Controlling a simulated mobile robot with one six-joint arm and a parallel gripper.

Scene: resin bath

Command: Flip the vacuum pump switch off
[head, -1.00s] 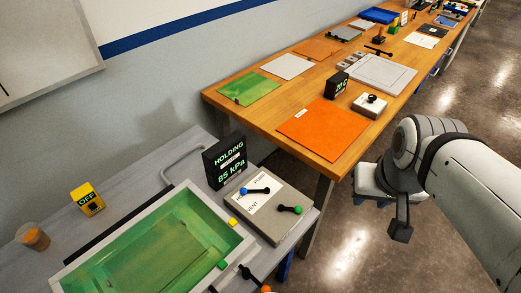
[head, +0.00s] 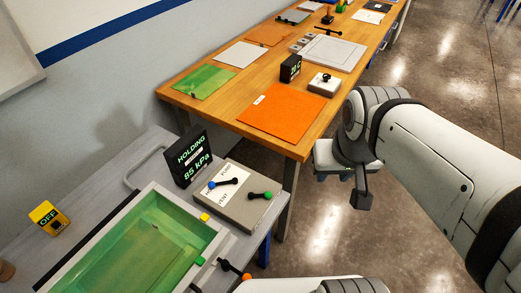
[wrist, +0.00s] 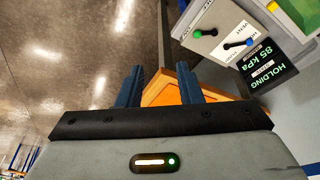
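A yellow box (head: 48,217) with a dark display reading OFF stands at the left in the head view, beside the resin bath. A grey control box (head: 240,206) carries a blue-knobbed lever (head: 223,182) and a green-knobbed lever (head: 261,195), with small labels hard to read; one reads VENT. I cannot tell which of these is the pump switch. The black display (head: 192,157) reads HOLDING 85 kPa. My gripper (wrist: 158,85) is open and empty in the wrist view, its two blue fingers apart, away from the control box (wrist: 222,30).
The green resin bath (head: 204,232) lies left of the control box, with an orange-knobbed lever (head: 246,276) at its near end. A wooden table (head: 305,140) with an orange sheet (head: 281,110) and a small white box (head: 324,84) stands behind. Bare floor (head: 325,235) is free at right.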

